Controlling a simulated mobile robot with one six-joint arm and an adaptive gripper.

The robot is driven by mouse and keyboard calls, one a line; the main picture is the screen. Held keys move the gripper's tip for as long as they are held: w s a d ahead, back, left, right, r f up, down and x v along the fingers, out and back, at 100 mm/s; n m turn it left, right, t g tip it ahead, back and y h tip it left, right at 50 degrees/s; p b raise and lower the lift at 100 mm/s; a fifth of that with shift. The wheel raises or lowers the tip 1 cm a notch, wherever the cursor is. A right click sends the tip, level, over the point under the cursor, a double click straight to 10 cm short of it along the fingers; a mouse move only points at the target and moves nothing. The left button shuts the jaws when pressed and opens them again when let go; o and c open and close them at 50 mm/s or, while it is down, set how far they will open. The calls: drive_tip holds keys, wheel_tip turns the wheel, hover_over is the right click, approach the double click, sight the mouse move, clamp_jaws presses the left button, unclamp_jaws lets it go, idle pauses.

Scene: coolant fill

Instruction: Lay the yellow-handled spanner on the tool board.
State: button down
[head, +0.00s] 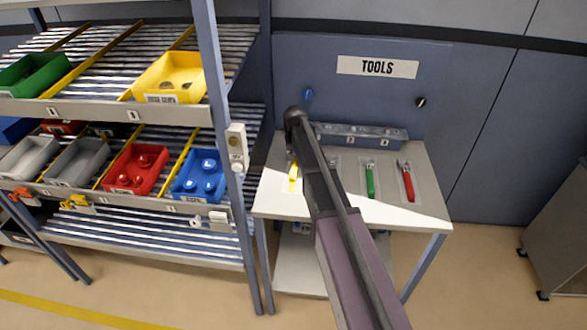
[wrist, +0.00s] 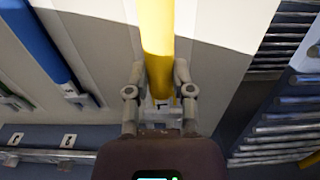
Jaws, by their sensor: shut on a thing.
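The yellow-handled spanner (head: 293,178) shows in the head view at the left part of the pale table, partly hidden by my arm. In the wrist view its yellow handle (wrist: 157,35) runs between the fingers of my gripper (wrist: 159,78), which is shut on it. The handle's shadow edge crosses it there. The pale tool board (head: 335,208) lies under the spanner; I cannot tell whether the spanner touches it. In the head view my gripper is hidden behind my arm.
Green-handled (head: 370,180) and red-handled (head: 407,182) spanners lie to the right. A blue-handled spanner (wrist: 38,40) shows in the wrist view. A grey-blue numbered rail (head: 360,136) stands at the back. A shelf rack with bins (head: 170,75) stands close on the left.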

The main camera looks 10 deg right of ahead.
drive_tip(key=shift+w+f+b, duration=0.15)
drive_tip(key=shift+f+b, duration=0.75)
drive_tip(key=shift+w+f+b, duration=0.15)
drive_tip(key=shift+f+b, duration=0.7)
drive_tip(key=shift+f, duration=0.05)
drive_tip(key=shift+f, duration=0.15)
drive_tip(key=shift+c, duration=2.4)
unclamp_jaws()
wheel_tip(320, 180, up, 12)
drive_tip(key=p, duration=1.2)
drive_tip(key=shift+r, duration=0.2)
